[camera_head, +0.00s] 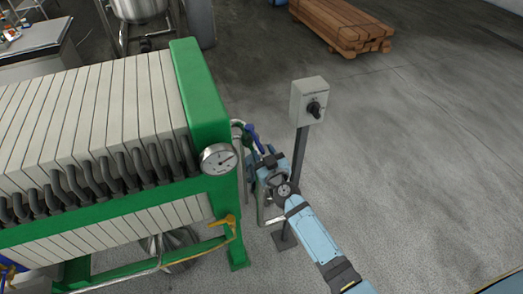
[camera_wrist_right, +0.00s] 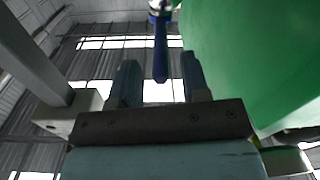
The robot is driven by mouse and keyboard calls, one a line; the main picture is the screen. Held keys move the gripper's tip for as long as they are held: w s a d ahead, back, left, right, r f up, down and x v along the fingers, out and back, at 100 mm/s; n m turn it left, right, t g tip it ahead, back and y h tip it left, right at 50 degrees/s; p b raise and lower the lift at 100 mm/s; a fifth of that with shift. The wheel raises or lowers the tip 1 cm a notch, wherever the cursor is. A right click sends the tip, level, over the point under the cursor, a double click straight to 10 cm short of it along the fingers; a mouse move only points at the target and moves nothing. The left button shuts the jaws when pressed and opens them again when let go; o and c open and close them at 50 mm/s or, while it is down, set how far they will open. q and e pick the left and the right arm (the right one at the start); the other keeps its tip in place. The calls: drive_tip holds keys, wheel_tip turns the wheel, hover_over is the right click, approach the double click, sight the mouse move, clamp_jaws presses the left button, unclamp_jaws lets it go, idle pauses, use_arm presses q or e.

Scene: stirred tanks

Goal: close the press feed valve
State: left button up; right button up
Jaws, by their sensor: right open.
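The press feed valve shows as a blue lever handle (camera_head: 253,138) on metal piping at the right end of the green filter press. In the right wrist view the blue lever (camera_wrist_right: 160,52) hangs from a metal fitting, its tip between my right gripper's fingers (camera_wrist_right: 160,82) as seen from there. A gap shows on both sides of the lever. In the head view my right gripper (camera_head: 265,157) is at the lever's lower end, partly hidden by my own wrist. I cannot tell whether they touch. My left gripper is not in view.
The green press frame (camera_head: 200,90) with a round gauge (camera_head: 218,158) stands left of my right arm. A grey switch box (camera_head: 309,101) on a post stands just right of it. A yellow handle (camera_head: 229,222) is lower on the press.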

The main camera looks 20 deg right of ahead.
drive_tip(key=shift+w, duration=0.9)
clamp_jaws()
use_arm(q)
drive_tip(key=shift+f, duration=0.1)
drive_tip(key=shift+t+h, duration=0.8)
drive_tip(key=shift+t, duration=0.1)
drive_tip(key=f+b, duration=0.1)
drive_tip(key=b, duration=0.5)
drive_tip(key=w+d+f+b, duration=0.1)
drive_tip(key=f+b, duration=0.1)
drive_tip(key=b, duration=0.4)
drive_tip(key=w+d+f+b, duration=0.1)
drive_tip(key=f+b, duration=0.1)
drive_tip(key=b, duration=0.4)
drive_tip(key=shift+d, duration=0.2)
use_arm(e)
drive_tip(key=d+n+g+y, duration=0.1)
drive_tip(key=n+y, duration=0.1)
drive_tip(key=y, duration=0.1)
drive_tip(key=w+d+n+g+y, duration=0.1)
drive_tip(key=d+n+y, duration=0.1)
drive_tip(key=y, duration=0.1)
drive_tip(key=d+n+g+y, duration=0.1)
drive_tip(key=d+n+y, duration=0.1)
drive_tip(key=shift+w+y, duration=0.35)
drive_tip(key=shift+y, duration=0.05)
